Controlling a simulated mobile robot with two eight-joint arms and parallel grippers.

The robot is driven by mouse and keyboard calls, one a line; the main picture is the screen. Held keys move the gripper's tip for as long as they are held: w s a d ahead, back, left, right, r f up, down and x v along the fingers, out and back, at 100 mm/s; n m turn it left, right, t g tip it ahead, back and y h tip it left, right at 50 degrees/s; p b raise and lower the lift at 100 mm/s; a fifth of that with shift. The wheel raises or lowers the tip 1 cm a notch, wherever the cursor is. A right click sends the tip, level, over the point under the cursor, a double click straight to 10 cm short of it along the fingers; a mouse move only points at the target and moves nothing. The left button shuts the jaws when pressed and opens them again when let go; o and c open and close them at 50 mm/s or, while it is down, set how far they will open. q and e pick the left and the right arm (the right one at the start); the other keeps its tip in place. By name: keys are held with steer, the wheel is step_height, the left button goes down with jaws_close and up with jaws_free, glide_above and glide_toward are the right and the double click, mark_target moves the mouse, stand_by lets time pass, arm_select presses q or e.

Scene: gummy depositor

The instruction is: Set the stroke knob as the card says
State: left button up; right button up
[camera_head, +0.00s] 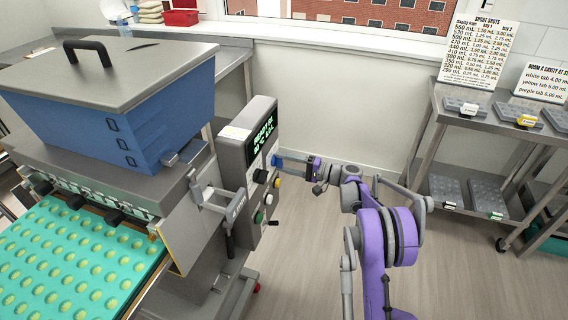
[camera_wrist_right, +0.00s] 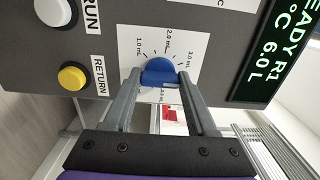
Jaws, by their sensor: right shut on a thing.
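The blue stroke knob (camera_wrist_right: 159,72) sits on a white dial plate (camera_wrist_right: 190,48) on the machine's grey control panel. The plate has tick marks and labels such as 1.0 mL and 2.0 mL; the knob's exact setting cannot be read. My right gripper (camera_head: 281,160) is shut on the knob, with one finger on each side of it in the wrist view (camera_wrist_right: 159,80). The "SHORT SHOTS" card (camera_head: 480,50) stands at the back right, listing display volumes against two columns of mL values. A second card (camera_head: 545,82) lists tab colours with mL values. My left gripper is not in view.
The green-lit display (camera_wrist_right: 283,60) reads READY R1 and 6.0 L. A white RUN button (camera_wrist_right: 55,12) and yellow RETURN button (camera_wrist_right: 72,76) sit beside the dial. The blue hopper (camera_head: 150,115) and teal mould tray (camera_head: 75,255) are left. Grey moulds stand on the right-hand shelves.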

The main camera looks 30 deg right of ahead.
steer(key=o, duration=1.4)
steer(key=shift+c, duration=0.2)
steer(key=v, duration=1.1)
